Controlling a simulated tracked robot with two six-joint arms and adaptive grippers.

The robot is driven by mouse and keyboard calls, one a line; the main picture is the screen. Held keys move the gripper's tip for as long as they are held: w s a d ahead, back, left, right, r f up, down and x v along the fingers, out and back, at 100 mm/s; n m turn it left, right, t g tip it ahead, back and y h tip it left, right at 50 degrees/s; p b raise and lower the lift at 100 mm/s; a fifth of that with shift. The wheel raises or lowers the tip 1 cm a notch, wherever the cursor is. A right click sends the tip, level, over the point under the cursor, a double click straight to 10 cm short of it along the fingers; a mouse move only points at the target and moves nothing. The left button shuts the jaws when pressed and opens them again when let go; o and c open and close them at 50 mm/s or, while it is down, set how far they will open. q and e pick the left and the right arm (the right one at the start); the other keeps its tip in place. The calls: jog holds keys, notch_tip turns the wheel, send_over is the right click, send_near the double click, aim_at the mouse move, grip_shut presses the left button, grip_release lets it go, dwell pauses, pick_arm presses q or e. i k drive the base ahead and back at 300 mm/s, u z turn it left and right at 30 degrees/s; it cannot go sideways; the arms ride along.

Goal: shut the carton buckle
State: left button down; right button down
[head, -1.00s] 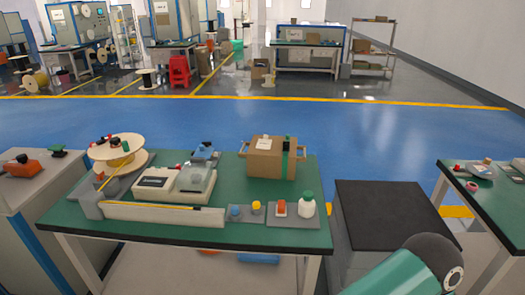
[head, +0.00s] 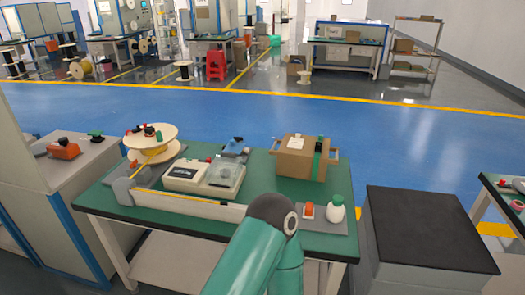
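The brown carton (head: 294,158) stands at the back right of the green table. It has a handle on each side, a white label on top and a green strap (head: 317,160) down its right part. A small dark piece, perhaps the buckle (head: 320,141), sits at the top of the strap; it is too small to tell whether it is open or shut. A teal arm of mine rises from the bottom middle in front of the table. Neither gripper shows in the head view.
On the green table (head: 258,188) stand a yellow-wound spool (head: 152,142), a scale-like device (head: 187,176), a long pale trough (head: 190,205), an orange-topped item (head: 307,209) and a white bottle (head: 336,209). A black-topped block (head: 425,228) stands to the right, a grey cabinet (head: 65,180) to the left.

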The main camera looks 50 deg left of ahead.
aim_at(318, 145)
jog(key=u, duration=0.6)
jog(key=i, duration=0.65)
jog(key=z, duration=0.15)
jog(key=k, duration=0.55)
jog(key=u, duration=0.15)
